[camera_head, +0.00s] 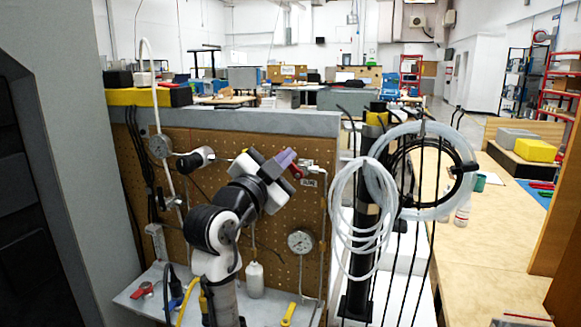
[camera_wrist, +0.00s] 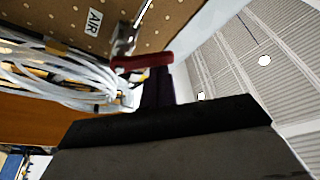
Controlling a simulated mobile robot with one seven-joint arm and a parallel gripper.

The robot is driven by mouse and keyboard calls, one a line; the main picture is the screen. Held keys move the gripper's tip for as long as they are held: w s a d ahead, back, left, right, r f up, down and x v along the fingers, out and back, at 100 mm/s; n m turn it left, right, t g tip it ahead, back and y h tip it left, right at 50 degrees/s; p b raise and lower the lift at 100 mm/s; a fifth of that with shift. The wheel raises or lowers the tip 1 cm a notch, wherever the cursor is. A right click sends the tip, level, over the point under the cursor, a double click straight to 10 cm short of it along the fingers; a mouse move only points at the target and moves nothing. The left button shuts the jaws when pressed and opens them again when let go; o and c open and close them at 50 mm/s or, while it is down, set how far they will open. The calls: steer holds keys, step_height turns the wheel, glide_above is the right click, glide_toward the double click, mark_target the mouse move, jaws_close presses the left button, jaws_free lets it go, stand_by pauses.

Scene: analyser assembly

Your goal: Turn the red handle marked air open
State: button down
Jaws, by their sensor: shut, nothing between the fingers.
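The red handle (camera_head: 296,171) is on the pegboard, just above and left of the AIR label (camera_head: 309,183) in the head view. In the wrist view the red handle (camera_wrist: 143,61) lies across the picture beside a metal valve fitting (camera_wrist: 123,45), with the AIR label (camera_wrist: 93,20) to its left. My gripper (camera_head: 286,158) is shut and empty, its purple fingers right beside the handle. In the wrist view the dark fingers (camera_wrist: 158,88) end at the handle; I cannot tell whether they touch it. My gripper hides part of the valve in the head view.
The pegboard (camera_head: 275,221) carries gauges (camera_head: 301,241) and tubing. Coiled clear hoses (camera_head: 361,220) hang just right of the board. A shelf (camera_head: 140,312) below holds another red handle (camera_head: 141,291) and a yellow one (camera_head: 288,314). A wooden bench (camera_head: 490,240) is at right.

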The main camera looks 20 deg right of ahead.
steer(key=n+t, duration=0.1)
steer(key=n, duration=0.2)
steer(key=a+f+n+t+y, duration=0.1)
steer(key=n, duration=0.2)
steer(key=w+f+n+t+y+b, duration=0.1)
steer(key=n, duration=0.2)
steer(key=shift+w+a+f+n, duration=0.1)
steer(key=shift+a+f+n, duration=0.1)
steer(key=shift+a+n, duration=0.15)
steer(key=shift+f, duration=0.1)
stand_by(0.3)
step_height(320, 180, up, 5)
steer(key=p, duration=0.4)
steer(key=f+b+v, duration=0.1)
steer(key=b+v, duration=0.3)
steer(key=v, duration=0.6)
steer(key=shift+d, duration=0.3)
